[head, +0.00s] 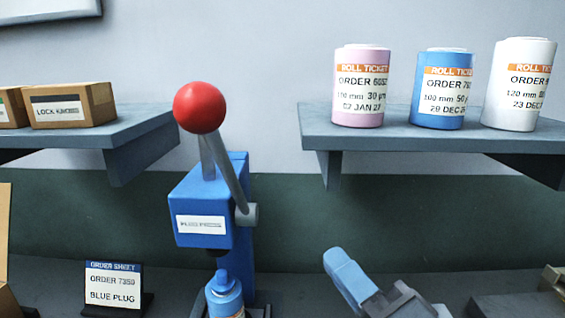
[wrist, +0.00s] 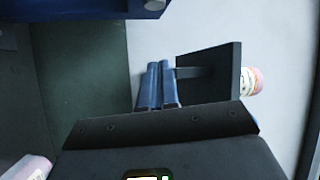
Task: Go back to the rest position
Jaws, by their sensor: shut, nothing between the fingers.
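My gripper (head: 335,260) shows at the lower middle of the head view, its blue fingers pointing up and left. In the wrist view the two blue fingers (wrist: 158,68) lie side by side, shut, with nothing between them. The gripper is to the right of the blue press (head: 205,208), below the right shelf (head: 420,138), and apart from both. The rest of my arm is mostly out of the head view.
The press has a red-knobbed lever (head: 199,107), and a blue bottle-like item (head: 225,296) stands under it. Ticketed rolls stand on the right shelf; small boxes (head: 73,105) sit on the left shelf (head: 120,133). An order sheet (head: 113,286) stands at lower left.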

